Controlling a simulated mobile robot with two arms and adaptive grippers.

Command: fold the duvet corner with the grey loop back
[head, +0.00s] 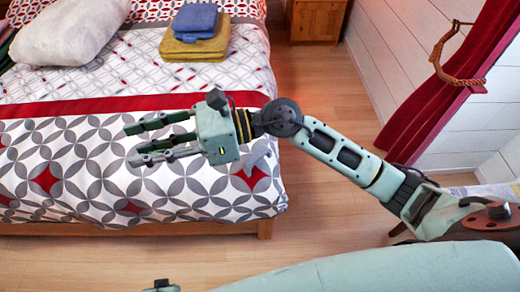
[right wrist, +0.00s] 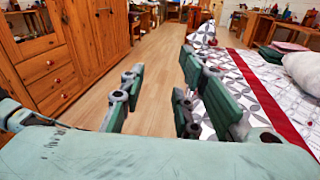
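The duvet (head: 110,190) lies flat over the bed, white with grey interlaced rings, red diamonds and a red band. It also shows at the right of the right wrist view (right wrist: 240,75). I cannot make out a separate grey loop among the grey rings; part of the duvet is hidden behind my right gripper. My right gripper (head: 129,145) is above the duvet, pointing left, its fingers apart with nothing between them. In the right wrist view its fingers (right wrist: 155,100) also stand apart. Only a small part, apparently of my left gripper (head: 162,286), shows at the bottom edge; its fingers are hidden.
A white pillow (head: 72,30) and folded blue (head: 195,17) and yellow towels (head: 195,42) lie farther up the bed. Wooden floor (head: 320,200) is clear beside the bed. A red curtain (head: 440,90) hangs at the right. A wooden cabinet (right wrist: 45,68) stands left in the wrist view.

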